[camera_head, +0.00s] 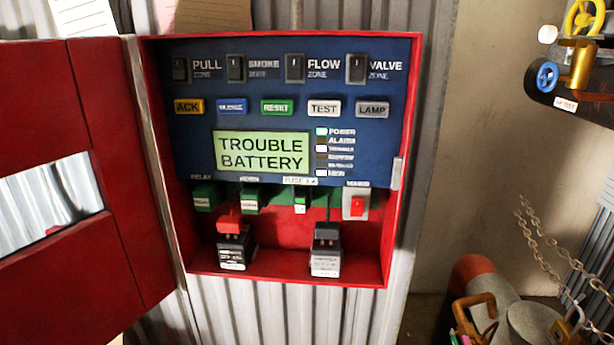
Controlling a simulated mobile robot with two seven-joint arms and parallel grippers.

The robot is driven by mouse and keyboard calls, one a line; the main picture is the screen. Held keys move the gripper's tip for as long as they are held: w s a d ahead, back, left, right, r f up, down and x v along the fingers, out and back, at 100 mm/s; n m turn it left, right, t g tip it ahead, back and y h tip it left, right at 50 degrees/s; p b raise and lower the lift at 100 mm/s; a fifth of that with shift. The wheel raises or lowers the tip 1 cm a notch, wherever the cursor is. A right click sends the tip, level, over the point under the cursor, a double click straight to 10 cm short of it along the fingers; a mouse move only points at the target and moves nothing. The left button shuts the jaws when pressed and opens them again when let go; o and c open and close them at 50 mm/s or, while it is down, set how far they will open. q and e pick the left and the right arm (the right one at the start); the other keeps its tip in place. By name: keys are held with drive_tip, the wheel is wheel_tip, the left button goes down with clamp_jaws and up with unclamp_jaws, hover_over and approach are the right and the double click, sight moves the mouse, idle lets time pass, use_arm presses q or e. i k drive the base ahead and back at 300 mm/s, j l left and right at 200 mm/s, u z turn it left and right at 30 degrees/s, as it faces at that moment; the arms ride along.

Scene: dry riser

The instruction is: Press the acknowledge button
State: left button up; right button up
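The acknowledge button is the yellow button marked ACK (189,106), at the left end of the button row on a blue panel (190,141). The panel sits inside an open red cabinet (415,105). To its right are the blue SILENCE button (232,106), the green RESET button (277,107), and the pale TEST (324,108) and LAMP (372,109) buttons. A green display (261,151) below reads TROUBLE BATTERY. Neither of my grippers is in view. Nothing covers the ACK button.
The red cabinet door (60,260) stands open at the left. Several black zone switches (236,68) line the panel top. Two batteries (236,247) (326,250) and a red mains switch (357,205) are below. Pipes, valves and chains (545,240) are at the right.

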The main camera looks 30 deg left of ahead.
sight(194, 106)
drive_tip(key=u, duration=1.55)
drive_tip(key=k+l+z, duration=0.05)
